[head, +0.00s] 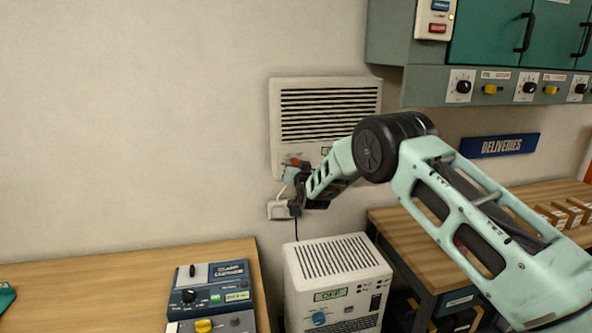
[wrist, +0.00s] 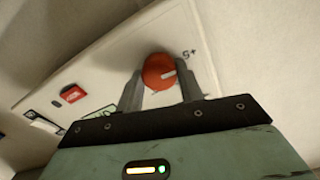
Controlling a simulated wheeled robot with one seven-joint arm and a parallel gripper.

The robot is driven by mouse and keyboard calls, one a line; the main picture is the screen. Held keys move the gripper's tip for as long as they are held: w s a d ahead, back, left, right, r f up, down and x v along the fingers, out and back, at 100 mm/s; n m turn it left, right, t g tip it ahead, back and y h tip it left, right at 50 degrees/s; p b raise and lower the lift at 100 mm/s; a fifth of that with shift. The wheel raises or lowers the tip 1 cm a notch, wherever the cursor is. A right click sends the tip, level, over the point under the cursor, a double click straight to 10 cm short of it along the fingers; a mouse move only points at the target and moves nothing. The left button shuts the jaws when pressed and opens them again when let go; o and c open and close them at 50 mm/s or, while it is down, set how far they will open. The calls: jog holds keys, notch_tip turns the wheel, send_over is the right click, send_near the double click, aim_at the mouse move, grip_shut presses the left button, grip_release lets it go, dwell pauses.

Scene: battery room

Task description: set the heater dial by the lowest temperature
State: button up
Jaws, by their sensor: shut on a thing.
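A white wall unit with a dark slatted grille (head: 325,112) hangs on the wall in the head view. Its lower panel is partly behind my arm. In the wrist view, a round red-orange dial (wrist: 158,71) sits on a pale panel between my fingers. A white pointer mark on it points right, and a small printed mark that I cannot read surely stands at its upper right. My gripper (wrist: 160,88) is shut on the dial. In the head view my gripper (head: 295,170) is at the unit's lower left, with a bit of red showing there.
A red button (wrist: 73,94) and a white switch (wrist: 45,122) are on the panel. A floor unit (head: 338,270) with a blue knob stands below. A desk (head: 80,285) bears a blue control box (head: 210,290). Cabinets (head: 490,40) and a "DELIVERIES" sign (head: 500,145) are at right.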

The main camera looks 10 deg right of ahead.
jog(key=m+b, duration=0.7)
jog(key=b, duration=0.3)
jog(key=m+b, duration=0.8)
jog(key=b, duration=0.3)
jog(key=m+b, duration=0.8)
jog(key=b, duration=0.3)
jog(key=shift+d+f, duration=0.15)
jog(key=shift+f, duration=0.2)
jog(key=shift+r+m, duration=0.1)
jog(key=shift+m, duration=0.2)
jog(key=o, duration=1)
